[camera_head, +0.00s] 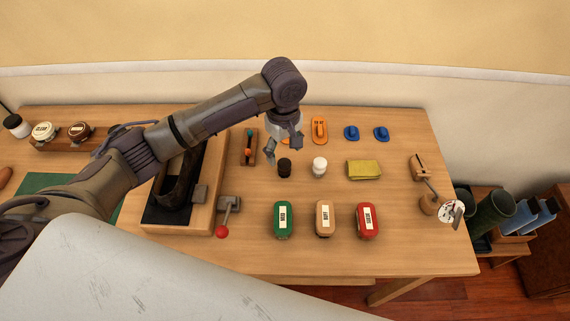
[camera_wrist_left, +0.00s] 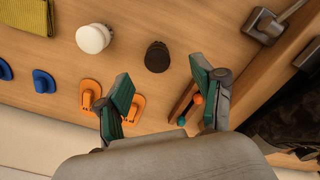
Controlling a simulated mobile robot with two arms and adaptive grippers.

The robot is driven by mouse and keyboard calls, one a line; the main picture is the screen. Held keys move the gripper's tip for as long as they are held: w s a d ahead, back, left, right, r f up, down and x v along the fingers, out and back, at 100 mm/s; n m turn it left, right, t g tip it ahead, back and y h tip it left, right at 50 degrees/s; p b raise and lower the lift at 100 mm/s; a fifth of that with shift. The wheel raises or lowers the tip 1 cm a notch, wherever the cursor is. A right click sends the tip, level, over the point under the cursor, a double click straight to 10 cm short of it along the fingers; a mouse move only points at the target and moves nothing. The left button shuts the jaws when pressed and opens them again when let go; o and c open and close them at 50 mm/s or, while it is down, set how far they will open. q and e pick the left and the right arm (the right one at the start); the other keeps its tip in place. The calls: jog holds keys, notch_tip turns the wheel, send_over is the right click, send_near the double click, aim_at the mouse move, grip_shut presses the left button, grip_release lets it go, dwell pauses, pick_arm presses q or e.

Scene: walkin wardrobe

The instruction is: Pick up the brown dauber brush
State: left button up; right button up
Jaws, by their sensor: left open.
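The brown dauber brush (camera_head: 284,167) is a small dark, round-topped piece on the wooden table, left of a white one (camera_head: 319,166). In the left wrist view the dark brush (camera_wrist_left: 157,57) shows just beyond the fingertips, between their lines, and the white one (camera_wrist_left: 93,38) is to its left. My left gripper (camera_head: 283,150) hangs above and behind the brush in the head view. Its two teal-padded fingers (camera_wrist_left: 162,86) are apart with nothing between them. My right gripper is not in view.
Orange pieces (camera_head: 319,129) and a narrow wooden tray (camera_head: 249,147) lie near my left gripper. A wooden clamp stand (camera_head: 204,212) is at left. Bare table surrounds the brush.

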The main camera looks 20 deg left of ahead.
aim_at(284, 162)
pick_arm(q)
notch_tip(284, 162, down, 2)
jog(key=shift+f, duration=0.25)
jog(key=shift+w+f, duration=0.1)
jog(key=shift+f, duration=0.15)
jog(key=f, duration=0.4)
jog(key=shift+w+f+p, duration=0.1)
jog(key=shift+w+p, duration=0.15)
jog(key=shift+p, duration=0.15)
jog(key=shift+f, duration=0.5)
jog(key=shift+c, duration=1.1)
jog(key=c, duration=1)
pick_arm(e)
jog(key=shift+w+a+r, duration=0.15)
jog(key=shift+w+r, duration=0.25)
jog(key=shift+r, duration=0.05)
pick_arm(q)
jog(key=shift+r, duration=0.1)
